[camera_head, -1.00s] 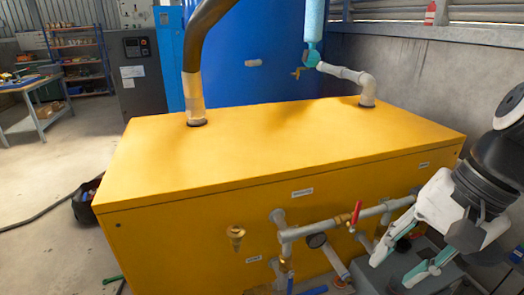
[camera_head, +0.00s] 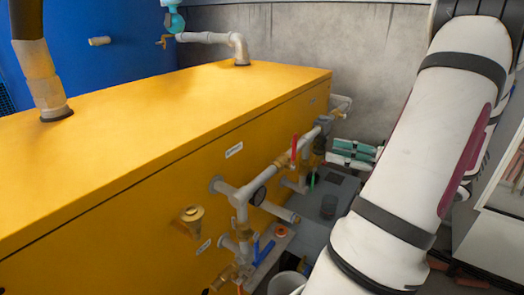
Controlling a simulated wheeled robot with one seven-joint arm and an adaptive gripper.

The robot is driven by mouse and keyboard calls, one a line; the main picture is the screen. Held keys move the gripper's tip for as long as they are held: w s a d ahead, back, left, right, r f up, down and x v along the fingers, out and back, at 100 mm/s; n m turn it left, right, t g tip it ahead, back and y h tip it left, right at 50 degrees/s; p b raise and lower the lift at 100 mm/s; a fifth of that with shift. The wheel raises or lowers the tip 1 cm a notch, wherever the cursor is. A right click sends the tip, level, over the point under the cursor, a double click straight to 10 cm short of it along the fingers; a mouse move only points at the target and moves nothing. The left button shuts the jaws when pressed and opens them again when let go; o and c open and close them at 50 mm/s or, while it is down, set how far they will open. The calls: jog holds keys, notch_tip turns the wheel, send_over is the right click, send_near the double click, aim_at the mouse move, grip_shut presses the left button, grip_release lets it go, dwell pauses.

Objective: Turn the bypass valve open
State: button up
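The yellow cabinet (camera_head: 150,170) carries grey pipework on its front face. A valve with an upright red lever (camera_head: 294,151) sits on the upper pipe (camera_head: 262,178). A blue-handled valve (camera_head: 263,252) is lower down, nearer to me. A brass fitting (camera_head: 338,113) shows at the pipe's far end. I cannot tell which is the bypass valve; the labels are too small to read. My arm hides part of the right side.
A grey plinth (camera_head: 325,215) lies below the pipes, with a dark cylinder (camera_head: 329,206) on it. A white bucket (camera_head: 288,283) stands at the bottom. A concrete wall (camera_head: 300,45) is behind. A pale cabinet (camera_head: 500,225) stands at far right.

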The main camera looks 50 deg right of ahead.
aim_at(296, 141)
jog(key=shift+m+t+h, duration=0.3)
jog(key=shift+m+h, duration=0.1)
jog(key=shift+m, duration=0.1)
jog(key=w, duration=0.4)
jog(key=w+b, duration=0.1)
jog(key=w, duration=0.3)
jog(key=w+b, duration=0.1)
jog(key=w, duration=0.3)
jog(key=shift+w+a+f, duration=0.25)
jog(key=shift+w+f, duration=0.05)
jog(key=shift+w, duration=0.1)
grip_shut()
